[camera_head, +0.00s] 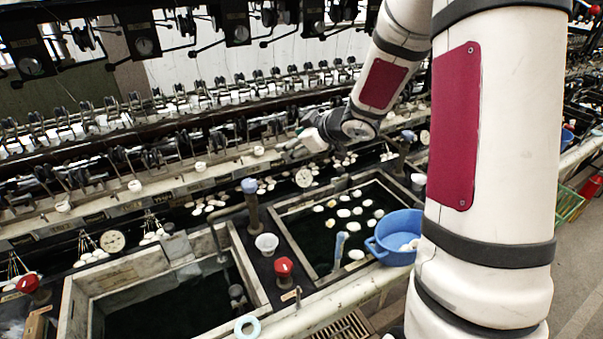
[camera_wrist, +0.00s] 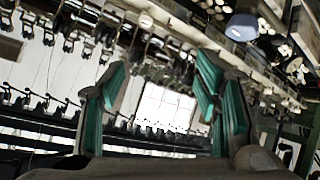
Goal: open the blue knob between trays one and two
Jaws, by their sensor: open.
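A blue-grey knob (camera_head: 249,185) tops an upright post between the left basin (camera_head: 75,300) and the middle basin (camera_head: 290,209) in the head view. My gripper (camera_head: 288,150) is beyond the knob and to its right, apart from it, near the machine's reeling rail. In the wrist view my gripper (camera_wrist: 163,72) has its two teal-padded fingers spread, with nothing between them. A blue-grey knob (camera_wrist: 242,27) shows at the upper right there, outside the fingers; I cannot tell which knob it is.
A red knob (camera_head: 283,266) and a white cup (camera_head: 266,243) stand between the basins. A blue bowl (camera_head: 385,243) sits at the middle basin's right. Another blue knob (camera_head: 408,136) stands farther right. Reeling machinery (camera_head: 150,150) runs behind; my arm hides the right side.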

